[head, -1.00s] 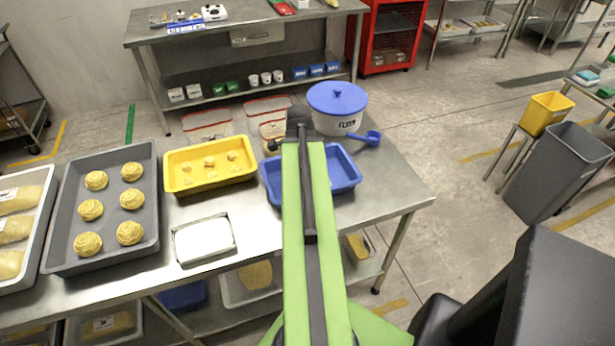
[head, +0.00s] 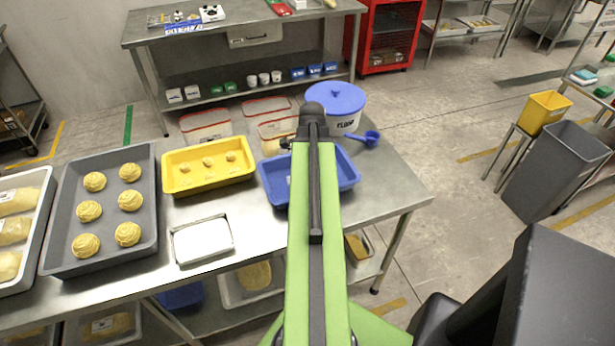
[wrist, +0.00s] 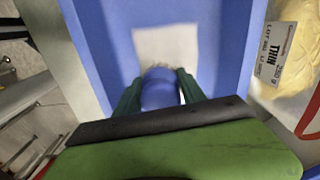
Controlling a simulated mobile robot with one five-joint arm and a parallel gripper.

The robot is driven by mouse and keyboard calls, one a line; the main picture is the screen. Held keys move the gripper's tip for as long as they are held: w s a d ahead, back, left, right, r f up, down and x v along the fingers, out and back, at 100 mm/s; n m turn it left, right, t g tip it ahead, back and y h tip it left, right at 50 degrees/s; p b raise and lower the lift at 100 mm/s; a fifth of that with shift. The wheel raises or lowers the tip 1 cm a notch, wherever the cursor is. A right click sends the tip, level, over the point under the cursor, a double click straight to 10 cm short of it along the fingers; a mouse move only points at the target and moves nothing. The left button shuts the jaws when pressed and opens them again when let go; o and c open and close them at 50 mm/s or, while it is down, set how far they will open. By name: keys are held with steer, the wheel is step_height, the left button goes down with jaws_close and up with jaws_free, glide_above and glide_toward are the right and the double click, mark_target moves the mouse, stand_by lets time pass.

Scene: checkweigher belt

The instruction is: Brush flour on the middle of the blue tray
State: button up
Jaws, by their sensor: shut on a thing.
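The blue tray (head: 352,181) lies on the steel table, partly hidden by my arm in the head view. Its blue wall and floor also fill much of the wrist view (wrist: 233,45). A pale, roughly square patch (wrist: 165,42) shows on the tray floor. My gripper (wrist: 160,88) is shut on a blue-handled brush (wrist: 160,92), just below the patch in the picture. Pale bristles show faintly beyond the handle; whether they touch the floor I cannot tell. The head view hides the gripper behind the arm. The flour tub (head: 335,105) with its blue lid stands behind the tray.
A blue scoop (head: 371,138) lies right of the tub. A yellow tray (head: 210,188) stands left of the blue tray, and a small metal pan (head: 202,241) in front of it. Lidded containers (head: 207,123) stand behind. The table's right end is clear.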

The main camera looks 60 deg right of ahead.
steer(key=shift+s+d, duration=0.75)
steer(key=shift+d, duration=0.2)
steer(key=shift+f, duration=0.1)
step_height(320, 180, up, 6)
steer(key=p, duration=0.6)
step_height(320, 180, up, 3)
steer(key=p, duration=0.3)
